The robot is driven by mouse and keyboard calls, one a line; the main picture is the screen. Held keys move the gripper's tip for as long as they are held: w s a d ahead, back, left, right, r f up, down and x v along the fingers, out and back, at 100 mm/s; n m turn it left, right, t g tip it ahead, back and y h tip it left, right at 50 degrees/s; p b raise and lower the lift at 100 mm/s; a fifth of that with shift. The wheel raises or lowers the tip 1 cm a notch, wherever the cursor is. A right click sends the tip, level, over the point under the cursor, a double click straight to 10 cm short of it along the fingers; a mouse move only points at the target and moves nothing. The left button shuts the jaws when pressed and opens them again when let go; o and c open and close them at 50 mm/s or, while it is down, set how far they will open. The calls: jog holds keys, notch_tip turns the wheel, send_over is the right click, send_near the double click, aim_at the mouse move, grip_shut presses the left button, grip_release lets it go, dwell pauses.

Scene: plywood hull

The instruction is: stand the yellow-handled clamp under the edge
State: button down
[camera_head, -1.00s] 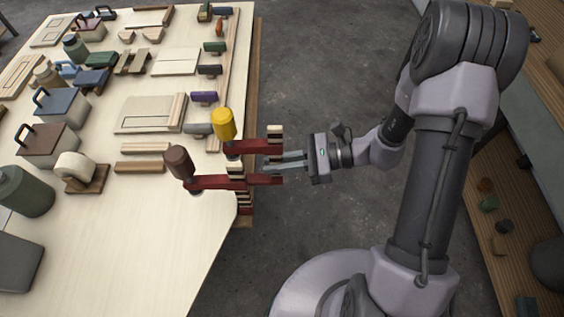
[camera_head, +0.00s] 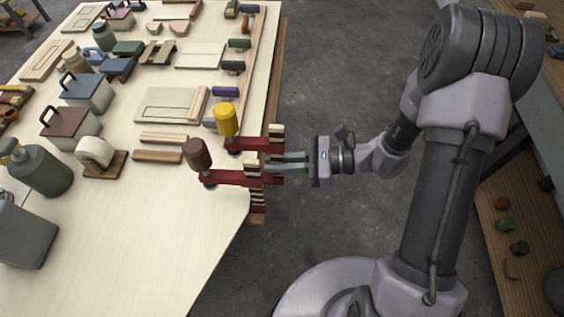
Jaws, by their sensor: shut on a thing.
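The yellow-handled clamp (camera_head: 227,119) has a thick yellow handle and a dark red bar. It is upright at the table's right edge, its handle above the tabletop. My gripper (camera_head: 270,163) is shut on this clamp from the right, beyond the edge. The fingertips are partly hidden behind red bars, and the clamp's lower part is hidden. I cannot tell whether the clamp touches the table. A brown-handled clamp (camera_head: 197,155) with a similar red bar stands just nearer along the same edge, very close to my fingers.
The pale table (camera_head: 150,245) is bare in its near part. Grey and purple-handled clamps (camera_head: 223,92) and others line its far right edge. Boxes, a green canister (camera_head: 40,170) and wooden pieces (camera_head: 163,138) stand further left. A shelf (camera_head: 520,230) is at the right; open floor lies between.

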jog(key=shift+r+x, duration=0.25)
jog(key=shift+x, duration=0.7)
jog(key=shift+r+x, duration=0.2)
jog(key=shift+x, duration=0.75)
jog(key=shift+b, duration=0.3)
jog(key=c, duration=1.4)
grip_release()
jog(key=w+p+v, duration=0.1)
jog(key=p+v, duration=0.4)
jog(key=v, duration=1.2)
jog(key=s+r+n+t+h+b, duration=0.1)
jog(key=s+r+n+t+h, duration=0.1)
jog(key=s+r+n+h, duration=0.4)
jog(key=s+r+n+t+h+b, duration=0.1)
jog(key=s+r+n+t+h, duration=0.2)
jog(key=s+r+n+h, duration=0.3)
notch_tip(320, 180, up, 4)
jog(key=shift+r+n+h, duration=0.1)
jog(key=shift+n+h, duration=0.5)
jog(key=shift+n, duration=0.4)
